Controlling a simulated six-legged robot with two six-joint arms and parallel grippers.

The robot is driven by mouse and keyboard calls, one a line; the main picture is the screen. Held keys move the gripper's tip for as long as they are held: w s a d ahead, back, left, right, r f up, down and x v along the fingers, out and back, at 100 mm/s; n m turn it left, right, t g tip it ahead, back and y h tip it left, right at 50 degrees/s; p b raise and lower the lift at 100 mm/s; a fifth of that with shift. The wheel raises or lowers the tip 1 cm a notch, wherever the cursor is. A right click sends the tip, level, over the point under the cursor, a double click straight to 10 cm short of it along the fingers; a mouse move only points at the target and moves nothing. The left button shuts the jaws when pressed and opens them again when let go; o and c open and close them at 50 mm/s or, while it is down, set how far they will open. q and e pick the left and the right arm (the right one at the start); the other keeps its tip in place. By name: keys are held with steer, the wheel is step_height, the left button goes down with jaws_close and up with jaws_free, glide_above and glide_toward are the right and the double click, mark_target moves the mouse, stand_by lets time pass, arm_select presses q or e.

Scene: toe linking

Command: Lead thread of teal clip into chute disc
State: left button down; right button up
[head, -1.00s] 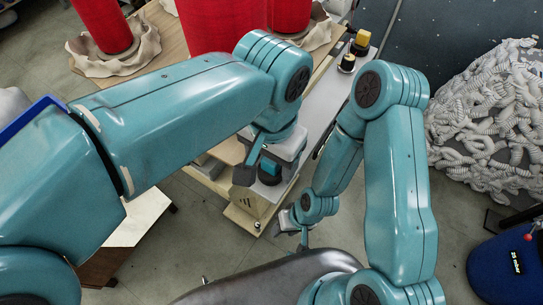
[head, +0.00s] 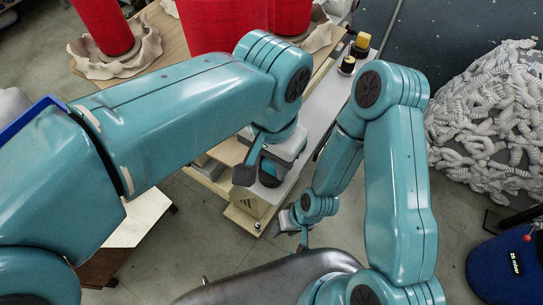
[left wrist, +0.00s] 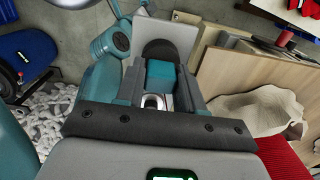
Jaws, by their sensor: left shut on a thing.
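My left gripper (left wrist: 155,88) is shut on the teal clip (left wrist: 160,73), a small block gripped between its two grey fingers in the left wrist view. A dark rounded disc, which looks like the chute disc (left wrist: 159,48), shows just beyond the clip against a pale plate. In the head view my left gripper (head: 258,172) is over the end of the wooden bench, with the dark disc partly hidden by it. I cannot make out a thread. My right gripper (head: 291,220) hangs lower, to the right of the bench end; its jaws are too small to judge.
The wooden bench (head: 246,222) carries large red thread spools (head: 103,22) on crumpled beige cloth. A yellow-topped knob (head: 360,42) stands on the grey strip at its right. A heap of pale coiled tubing (head: 488,120) and a blue object (head: 505,262) lie at right.

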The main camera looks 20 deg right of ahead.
arm_select(q)
steer(key=shift+r, duration=0.35)
steer(key=c, duration=1.4)
jaws_free()
jaws_close()
steer(key=shift+r+p, duration=2.15)
steer(key=shift+p, duration=0.1)
steer(key=shift+f, duration=0.1)
